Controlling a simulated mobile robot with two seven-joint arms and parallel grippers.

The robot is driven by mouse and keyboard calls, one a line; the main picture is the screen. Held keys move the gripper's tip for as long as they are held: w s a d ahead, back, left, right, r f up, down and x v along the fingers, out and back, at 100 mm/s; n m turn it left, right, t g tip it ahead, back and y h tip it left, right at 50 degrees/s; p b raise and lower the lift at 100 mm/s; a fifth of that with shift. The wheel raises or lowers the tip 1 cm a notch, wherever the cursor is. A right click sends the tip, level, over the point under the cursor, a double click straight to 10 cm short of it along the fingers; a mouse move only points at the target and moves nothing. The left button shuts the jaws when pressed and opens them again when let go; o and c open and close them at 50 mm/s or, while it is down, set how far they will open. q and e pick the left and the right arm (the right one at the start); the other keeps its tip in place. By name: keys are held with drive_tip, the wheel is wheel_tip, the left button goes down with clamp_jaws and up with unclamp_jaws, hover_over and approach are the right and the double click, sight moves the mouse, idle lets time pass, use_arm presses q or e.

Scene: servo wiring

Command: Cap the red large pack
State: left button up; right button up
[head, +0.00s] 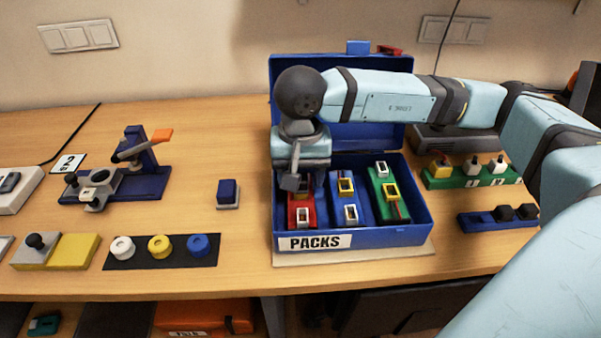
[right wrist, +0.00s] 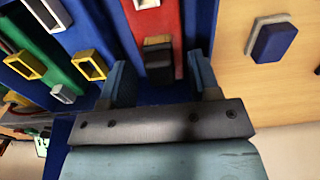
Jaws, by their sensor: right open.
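The red pack (head: 292,211) stands leftmost in the blue box marked PACKS, with a white-rimmed socket (head: 303,215) at its near end. My right gripper (head: 303,185) points down over its far part, partly hiding it. In the right wrist view the gripper (right wrist: 161,82) is open, one finger on either side of a dark block (right wrist: 158,62) that looks like a black cap on the red pack (right wrist: 167,22). I cannot tell if the fingers touch it. My left gripper is not in view.
Blue (head: 351,213) and green (head: 396,208) packs stand beside the red one. The box lid (head: 342,137) is raised behind. A small blue block (head: 227,191) lies left of the box. White, yellow and blue rings (head: 160,246) sit on a dark mat further left.

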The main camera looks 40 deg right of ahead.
drive_tip(key=shift+f, duration=0.25)
drive_tip(key=shift+r, duration=0.95)
wheel_tip(320, 180, up, 12)
drive_tip(key=p, duration=0.2)
drive_tip(key=shift+r, duration=0.2)
